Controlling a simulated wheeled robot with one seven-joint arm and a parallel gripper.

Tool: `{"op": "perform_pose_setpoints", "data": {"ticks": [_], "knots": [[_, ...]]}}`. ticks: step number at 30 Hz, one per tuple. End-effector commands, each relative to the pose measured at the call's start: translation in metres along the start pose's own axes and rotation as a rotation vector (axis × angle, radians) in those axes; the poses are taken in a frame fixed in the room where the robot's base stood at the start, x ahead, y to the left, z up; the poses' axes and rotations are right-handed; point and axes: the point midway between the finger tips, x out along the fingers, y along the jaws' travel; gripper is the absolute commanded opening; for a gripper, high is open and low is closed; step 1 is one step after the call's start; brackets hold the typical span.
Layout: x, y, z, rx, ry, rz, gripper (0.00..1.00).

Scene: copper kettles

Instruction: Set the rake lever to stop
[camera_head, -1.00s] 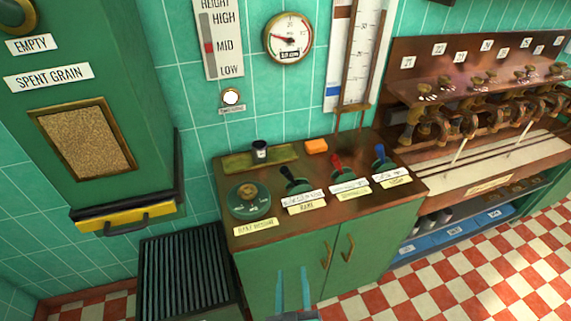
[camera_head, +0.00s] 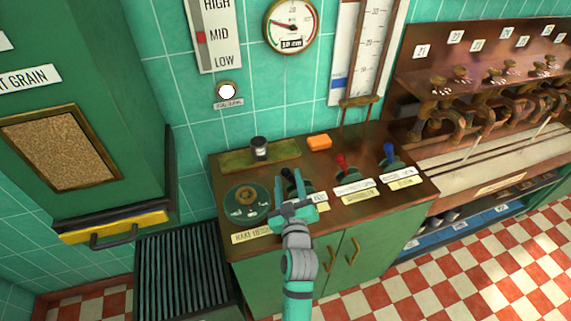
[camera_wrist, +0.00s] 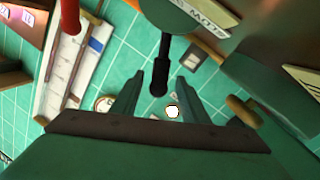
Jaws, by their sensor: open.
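The rake lever (camera_head: 286,177) has a black handle and stands at the left of three levers on the copper-brown counter top. Its name label is mostly hidden behind my gripper. My gripper (camera_head: 290,190) is open over the front of the counter, at the lever. In the wrist view, the black handle (camera_wrist: 158,75) shows between the two open fingers (camera_wrist: 160,82), with space on both sides. I cannot tell whether a finger touches it. The lever's position marks are not readable.
A red-handled lever (camera_head: 342,164) and a blue-handled lever (camera_head: 390,153) stand to the right. A round green dial (camera_head: 246,201) sits close on the left. Green cabinet doors (camera_head: 349,258) are below.

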Motion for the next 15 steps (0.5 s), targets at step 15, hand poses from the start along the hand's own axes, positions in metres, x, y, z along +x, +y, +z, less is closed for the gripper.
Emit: {"op": "perform_pose_setpoints", "data": {"ticks": [15], "knots": [[0.066, -0.002, -0.001, 0.0, 0.002, -0.002, 0.41]]}}
